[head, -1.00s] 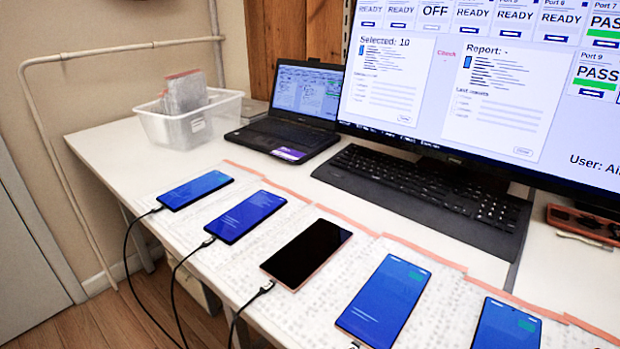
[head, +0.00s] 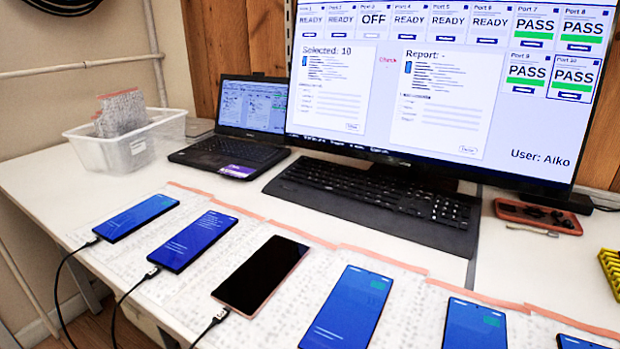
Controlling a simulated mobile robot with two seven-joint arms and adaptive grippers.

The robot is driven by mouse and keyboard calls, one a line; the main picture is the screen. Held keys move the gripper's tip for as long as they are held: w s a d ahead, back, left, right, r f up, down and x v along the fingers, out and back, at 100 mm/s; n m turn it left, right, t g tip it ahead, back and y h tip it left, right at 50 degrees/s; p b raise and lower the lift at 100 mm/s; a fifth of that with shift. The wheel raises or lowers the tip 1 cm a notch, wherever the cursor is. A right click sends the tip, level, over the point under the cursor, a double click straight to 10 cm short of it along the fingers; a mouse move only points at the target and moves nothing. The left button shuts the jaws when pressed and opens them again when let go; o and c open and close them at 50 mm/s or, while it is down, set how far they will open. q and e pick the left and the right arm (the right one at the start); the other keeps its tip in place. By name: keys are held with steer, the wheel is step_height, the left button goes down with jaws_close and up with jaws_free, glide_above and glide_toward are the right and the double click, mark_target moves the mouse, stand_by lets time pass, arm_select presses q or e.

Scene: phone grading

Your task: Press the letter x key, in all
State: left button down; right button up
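The black keyboard (head: 375,198) lies on the white table in front of the large monitor, its long side running from upper left to lower right. Its single keys are too small to read, so I cannot make out the x key. A laptop (head: 232,130) with its own keyboard stands open to the left of the monitor. The monitor (head: 440,90) shows port tiles, "Selected: 10", "Report: -" and "User: Aiko". Neither of my grippers is in view.
Several phones, such as a dark-screened one (head: 261,275) and a blue-screened one (head: 346,308), lie on paper sheets along the front, some cabled. A clear bin (head: 128,146) stands at left, a red-brown device (head: 538,214) at right. A yellow object (head: 610,268) shows at the right edge.

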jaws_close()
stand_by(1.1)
